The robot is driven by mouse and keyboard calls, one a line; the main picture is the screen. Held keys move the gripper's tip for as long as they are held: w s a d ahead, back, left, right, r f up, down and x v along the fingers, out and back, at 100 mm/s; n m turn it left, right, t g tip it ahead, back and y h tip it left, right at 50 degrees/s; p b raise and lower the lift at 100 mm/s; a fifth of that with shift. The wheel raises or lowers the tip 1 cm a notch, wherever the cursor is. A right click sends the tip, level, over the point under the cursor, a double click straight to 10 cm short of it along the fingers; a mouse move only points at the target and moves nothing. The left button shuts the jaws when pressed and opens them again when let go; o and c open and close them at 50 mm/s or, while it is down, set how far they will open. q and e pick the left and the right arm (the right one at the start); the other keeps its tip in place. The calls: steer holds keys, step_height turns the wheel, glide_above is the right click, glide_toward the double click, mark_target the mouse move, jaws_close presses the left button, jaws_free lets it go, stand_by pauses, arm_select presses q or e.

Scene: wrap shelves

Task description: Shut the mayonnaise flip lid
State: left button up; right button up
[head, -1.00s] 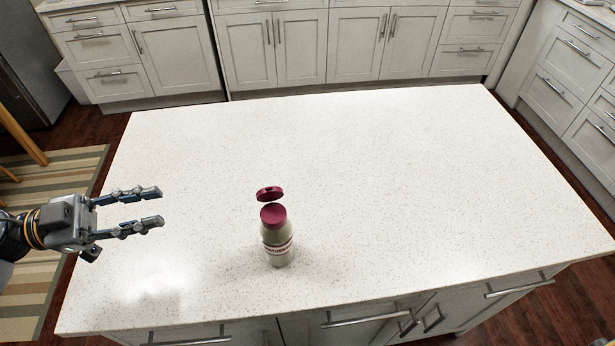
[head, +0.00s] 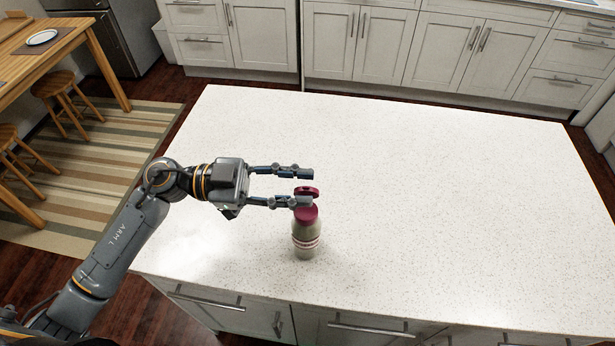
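The mayonnaise bottle (head: 305,241) stands upright on the white counter, with a dark red cap. Its flip lid (head: 308,191) is raised above the cap at the back, tilted open. My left gripper (head: 306,188) comes in from the left, fingers spread and pointing right. Its fingertips are at the flip lid in the picture, the nearer finger in front of part of the lid and the gap between lid and cap. I cannot tell whether a finger touches the lid. My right gripper is not in view.
The speckled white counter (head: 430,190) is otherwise clear, with wide free room to the right and behind. Drawers with handles (head: 370,328) line its front. A wooden table with a plate (head: 42,37) and stools (head: 58,90) stand at the far left.

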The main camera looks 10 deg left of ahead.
mark_target(306, 216)
arm_select(q)
steer(key=shift+w+d, duration=0.1)
steer(key=shift+d, duration=0.85)
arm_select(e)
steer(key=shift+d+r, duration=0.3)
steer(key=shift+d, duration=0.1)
arm_select(q)
jaws_close()
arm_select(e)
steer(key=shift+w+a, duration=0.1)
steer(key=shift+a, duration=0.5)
arm_select(q)
steer(key=shift+f, duration=0.1)
steer(key=m, duration=0.1)
steer(key=s+m, duration=0.1)
steer(key=m, duration=0.1)
steer(key=shift+s+f+m, duration=0.2)
steer(key=shift+f+m, duration=0.1)
steer(key=shift+s+d+f+m+b, duration=0.1)
steer(key=shift+s+f+m+b, duration=0.15)
steer(key=shift+m+b, duration=0.45)
steer(key=shift+s+f+m+b, duration=0.1)
steer(key=shift+s+m+b, duration=0.2)
steer(key=shift+m, duration=0.7)
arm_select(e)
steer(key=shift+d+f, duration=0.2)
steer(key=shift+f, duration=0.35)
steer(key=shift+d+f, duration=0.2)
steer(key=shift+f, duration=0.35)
